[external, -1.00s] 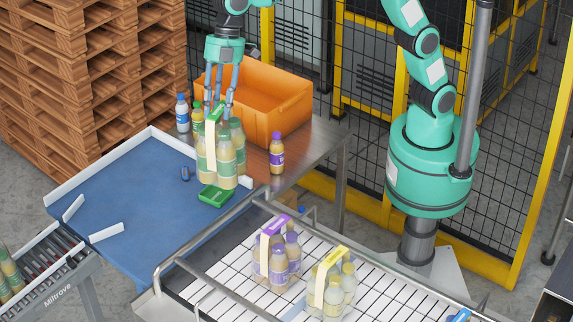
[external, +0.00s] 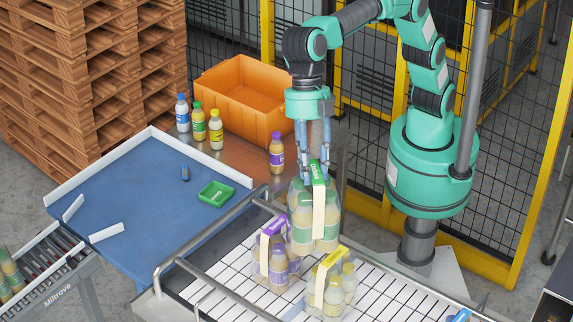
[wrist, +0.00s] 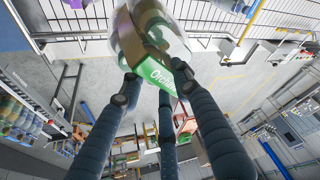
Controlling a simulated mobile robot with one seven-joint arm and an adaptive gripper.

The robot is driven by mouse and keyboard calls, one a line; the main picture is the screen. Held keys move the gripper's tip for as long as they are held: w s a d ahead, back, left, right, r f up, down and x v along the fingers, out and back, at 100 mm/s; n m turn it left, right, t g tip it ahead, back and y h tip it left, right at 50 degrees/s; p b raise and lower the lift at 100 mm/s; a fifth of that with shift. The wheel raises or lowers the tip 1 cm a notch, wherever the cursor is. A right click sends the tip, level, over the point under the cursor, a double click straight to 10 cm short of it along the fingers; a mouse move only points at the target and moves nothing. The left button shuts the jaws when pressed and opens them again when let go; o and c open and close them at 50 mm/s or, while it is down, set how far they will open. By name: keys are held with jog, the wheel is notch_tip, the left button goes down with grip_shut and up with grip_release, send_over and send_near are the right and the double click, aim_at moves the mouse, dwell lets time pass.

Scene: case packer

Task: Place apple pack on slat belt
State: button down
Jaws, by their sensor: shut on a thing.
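My gripper (external: 318,160) is shut on the green-labelled apple pack (external: 301,216), a cluster of bottles with a cream band and green top. The pack hangs upright over the far side of the white slat belt (external: 374,290); I cannot tell whether its base touches the slats. In the wrist view my fingers (wrist: 148,92) close around the green top of the pack (wrist: 158,55). A purple-labelled pack (external: 262,262) and a yellow-labelled pack (external: 325,295) stand on the belt close in front of the held pack.
A metal rail (external: 222,292) runs along the belt's near left side. Single bottles (external: 198,122) and an orange crate (external: 235,100) stand on the side table. Slats right of the packs are clear.

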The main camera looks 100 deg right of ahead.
jog(key=shift+s+a+n+g, duration=0.4)
jog(key=shift+s+a+n, duration=0.6)
jog(key=shift+s+a, duration=3.1)
jog(key=shift+s+a+n+g, duration=0.4)
jog(key=shift+s+a+n, duration=0.6)
jog(key=shift+s+a, duration=3.1)
jog(key=s+d+f, duration=0.1)
jog(key=f, duration=0.8)
jog(key=s+d+f, duration=0.1)
jog(key=d+f, duration=0.1)
jog(key=f, duration=0.6)
jog(key=shift+s+f, duration=0.4)
jog(key=shift+d+f, duration=0.1)
jog(key=shift+f, duration=0.05)
jog(key=shift+f, duration=3)
jog(key=shift+f+p, duration=0.4)
jog(key=shift+f, duration=1.6)
